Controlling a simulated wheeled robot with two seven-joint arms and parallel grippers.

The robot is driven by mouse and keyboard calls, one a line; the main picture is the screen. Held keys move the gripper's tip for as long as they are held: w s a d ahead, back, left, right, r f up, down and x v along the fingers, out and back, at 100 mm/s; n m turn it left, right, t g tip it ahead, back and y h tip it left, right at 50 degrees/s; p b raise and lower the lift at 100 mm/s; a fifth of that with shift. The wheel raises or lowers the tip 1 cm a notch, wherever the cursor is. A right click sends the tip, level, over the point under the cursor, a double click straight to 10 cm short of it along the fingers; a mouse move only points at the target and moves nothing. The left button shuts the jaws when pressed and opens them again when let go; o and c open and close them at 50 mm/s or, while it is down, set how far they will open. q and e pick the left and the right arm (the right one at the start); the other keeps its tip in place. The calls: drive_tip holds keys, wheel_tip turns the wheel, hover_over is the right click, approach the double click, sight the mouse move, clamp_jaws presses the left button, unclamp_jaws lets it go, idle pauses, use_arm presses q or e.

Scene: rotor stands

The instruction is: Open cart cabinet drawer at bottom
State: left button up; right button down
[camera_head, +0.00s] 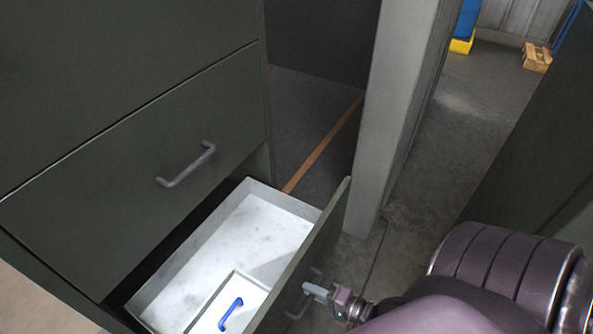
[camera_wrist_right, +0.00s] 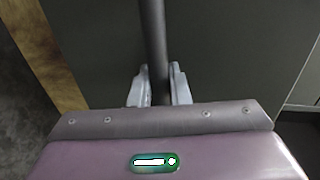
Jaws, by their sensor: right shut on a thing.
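The cart cabinet (camera_head: 150,140) stands at the left in the head view, dark green-grey. Its bottom drawer (camera_head: 190,257) is pulled out, and its pale inside shows. A blue handle-shaped thing (camera_head: 231,313) lies in the drawer on a light, flat piece. My right gripper (camera_head: 318,292) is at the outer face of the drawer front, at its bar handle (camera_head: 297,308). In the right wrist view the two fingers of my right gripper (camera_wrist_right: 160,88) are shut on the dark bar handle (camera_wrist_right: 153,40), one on each side. My left gripper is not in view.
The drawer above (camera_head: 187,165) is shut, with a grey bar handle. A grey post (camera_head: 395,110) stands just beyond the open drawer. A dark panel (camera_head: 535,140) is at the right. A wooden pallet (camera_head: 537,57) lies far back on the floor.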

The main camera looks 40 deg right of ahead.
drive_tip(key=shift+f+v, duration=0.25)
drive_tip(key=shift+v, duration=0.85)
drive_tip(key=c, duration=1.4)
unclamp_jaws()
drive_tip(key=shift+c, duration=0.2)
drive_tip(key=v, duration=0.7)
drive_tip(key=shift+s, duration=0.4)
